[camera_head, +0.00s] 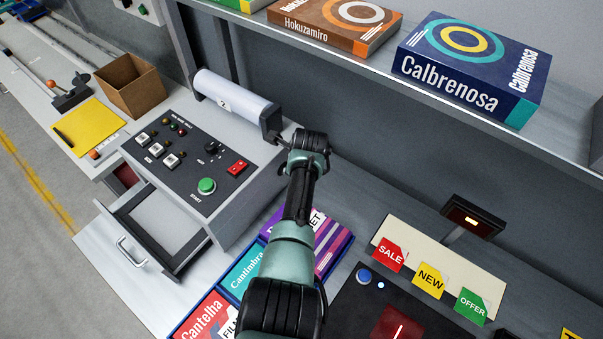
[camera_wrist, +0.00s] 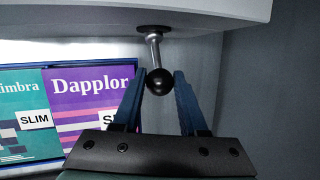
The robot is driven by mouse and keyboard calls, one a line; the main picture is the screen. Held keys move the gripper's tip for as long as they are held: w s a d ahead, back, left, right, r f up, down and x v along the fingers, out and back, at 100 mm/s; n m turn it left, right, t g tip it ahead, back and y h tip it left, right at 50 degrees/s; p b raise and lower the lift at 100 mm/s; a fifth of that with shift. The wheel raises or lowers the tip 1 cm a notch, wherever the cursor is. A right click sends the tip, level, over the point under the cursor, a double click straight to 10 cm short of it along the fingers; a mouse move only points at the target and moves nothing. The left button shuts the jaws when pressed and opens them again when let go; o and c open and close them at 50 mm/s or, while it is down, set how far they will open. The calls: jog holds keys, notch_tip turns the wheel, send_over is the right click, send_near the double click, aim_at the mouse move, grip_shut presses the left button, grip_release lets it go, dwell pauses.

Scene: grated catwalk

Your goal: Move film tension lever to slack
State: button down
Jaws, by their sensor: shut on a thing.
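The film tension lever (camera_wrist: 154,50) shows in the wrist view as a short metal rod hanging from a dark round mount under a pale machine edge. Its black ball knob (camera_wrist: 160,82) sits between the two blue fingers of my gripper (camera_wrist: 160,76). The gripper is shut on the knob. In the head view my arm reaches to the right side of the wrapping machine (camera_head: 232,205), beside the white film roll (camera_head: 235,100). My wrist hides the fingers and most of the lever there. No slack marking can be made out.
The machine's control panel (camera_head: 190,160) has several buttons and a red switch. A drawer (camera_head: 160,235) stands open at its front. Boxed books lie below my arm. A shelf (camera_head: 460,130) with boxes runs above right. A cardboard box (camera_head: 131,87) stands at left.

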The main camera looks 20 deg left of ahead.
jog(key=c, duration=0.5)
grip_release()
jog(key=shift+f, duration=0.1)
jog(key=shift+c, duration=0.2)
jog(key=shift+s+d+r+p, duration=0.15)
jog(key=shift+r+p, duration=0.15)
jog(key=shift+r, duration=0.35)
jog(key=v, duration=1.1)
jog(key=shift+r, duration=0.3)
jog(key=shift+s, duration=0.1)
